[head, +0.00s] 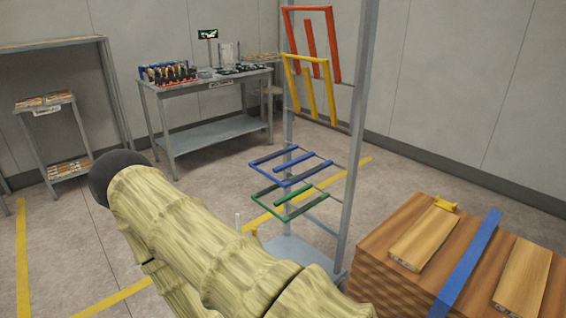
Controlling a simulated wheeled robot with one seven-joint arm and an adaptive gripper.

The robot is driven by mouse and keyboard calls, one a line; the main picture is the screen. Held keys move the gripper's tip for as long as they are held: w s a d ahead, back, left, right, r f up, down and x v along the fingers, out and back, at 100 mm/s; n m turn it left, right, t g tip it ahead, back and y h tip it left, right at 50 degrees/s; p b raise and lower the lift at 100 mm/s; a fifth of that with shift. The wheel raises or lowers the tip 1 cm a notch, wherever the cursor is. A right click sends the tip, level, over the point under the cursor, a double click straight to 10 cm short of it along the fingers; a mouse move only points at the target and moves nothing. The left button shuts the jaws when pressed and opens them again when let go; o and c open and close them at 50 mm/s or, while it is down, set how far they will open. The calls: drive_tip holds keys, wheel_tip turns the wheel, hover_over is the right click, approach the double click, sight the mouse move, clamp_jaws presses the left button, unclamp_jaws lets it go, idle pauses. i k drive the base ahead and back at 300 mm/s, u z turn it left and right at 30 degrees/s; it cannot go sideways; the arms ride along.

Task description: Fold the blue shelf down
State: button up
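The blue shelf (310,174) is an open frame of bars on the upright rack (361,130), near the middle of the head view. It lies about level, sticking out from the rack. The green shelf (308,209) lies level just below it. The yellow shelf (330,93) and the red shelf (331,40) stand nearly upright higher on the rack. My arm, in a pale yellow cover, fills the lower left and middle foreground. My gripper cannot be made out in this view.
A stack of wooden boards (400,270) with a blue strap (468,265) stands at the lower right, close to the rack. A grey workbench (215,132) with parts and a smaller table (45,104) stand behind. Open floor with yellow lines lies left of the rack.

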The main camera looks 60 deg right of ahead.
sight(292, 182)
drive_tip(key=z, duration=1.45)
